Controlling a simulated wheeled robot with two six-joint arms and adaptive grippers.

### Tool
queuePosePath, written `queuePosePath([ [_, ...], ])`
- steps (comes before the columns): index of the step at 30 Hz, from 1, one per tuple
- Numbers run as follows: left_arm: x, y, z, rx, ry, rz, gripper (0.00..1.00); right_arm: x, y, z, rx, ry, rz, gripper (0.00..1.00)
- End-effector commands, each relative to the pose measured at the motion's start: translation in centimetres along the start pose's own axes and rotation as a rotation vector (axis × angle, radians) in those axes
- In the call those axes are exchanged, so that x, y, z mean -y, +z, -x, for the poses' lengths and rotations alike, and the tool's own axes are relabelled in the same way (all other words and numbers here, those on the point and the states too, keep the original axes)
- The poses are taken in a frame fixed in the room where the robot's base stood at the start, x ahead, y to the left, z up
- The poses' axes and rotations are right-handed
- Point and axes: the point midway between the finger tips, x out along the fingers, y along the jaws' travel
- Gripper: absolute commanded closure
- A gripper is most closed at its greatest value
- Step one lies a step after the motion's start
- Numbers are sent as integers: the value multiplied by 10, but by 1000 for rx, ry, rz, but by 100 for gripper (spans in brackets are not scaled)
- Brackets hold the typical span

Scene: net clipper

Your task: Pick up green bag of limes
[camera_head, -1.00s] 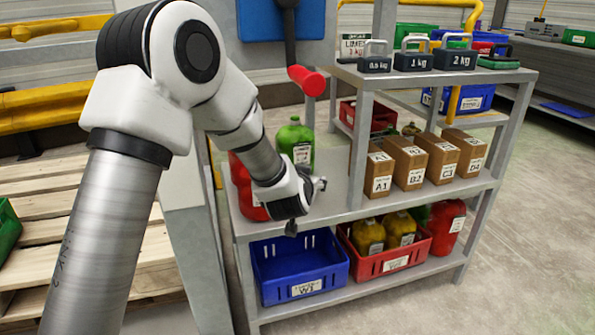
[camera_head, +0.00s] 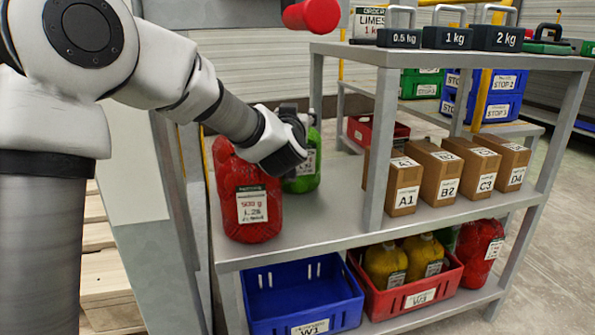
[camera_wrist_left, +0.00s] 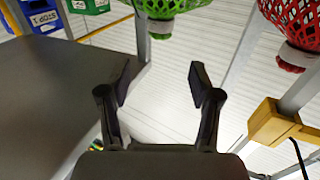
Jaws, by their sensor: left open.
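The green bag of limes (camera_head: 305,174) stands on the middle shelf behind the red bag, with a white label on its front. My left forearm and wrist hide much of it. In the left wrist view the green net bag (camera_wrist_left: 178,8) shows at the top edge, its gathered neck pointing down toward the jaws. My left gripper (camera_wrist_left: 160,78) is open and empty, with a gap between its fingertips and that neck. In the head view the left gripper (camera_head: 297,122) is beside the top of the green bag; its fingers are mostly hidden. My right gripper is not in view.
A red bag (camera_head: 247,195) stands close in front, left of the green one. Brown boxes (camera_head: 433,172) and a shelf post are to the right. Blue (camera_head: 300,292) and red (camera_head: 400,297) crates sit below. Weights (camera_head: 447,37) stand on the top shelf.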

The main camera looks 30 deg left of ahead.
Motion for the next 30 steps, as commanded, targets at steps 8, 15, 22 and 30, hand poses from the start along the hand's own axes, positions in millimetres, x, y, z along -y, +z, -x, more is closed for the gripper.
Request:
queuePosePath([
  [8,0,22,-31,-1,-1,2,37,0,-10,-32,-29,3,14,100],
  [15,0,23,-71,0,-1,2,37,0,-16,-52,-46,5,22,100],
  [22,0,19,-76,0,0,0,37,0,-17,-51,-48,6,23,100],
  [30,0,19,-75,0,0,0,100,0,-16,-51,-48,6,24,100],
])
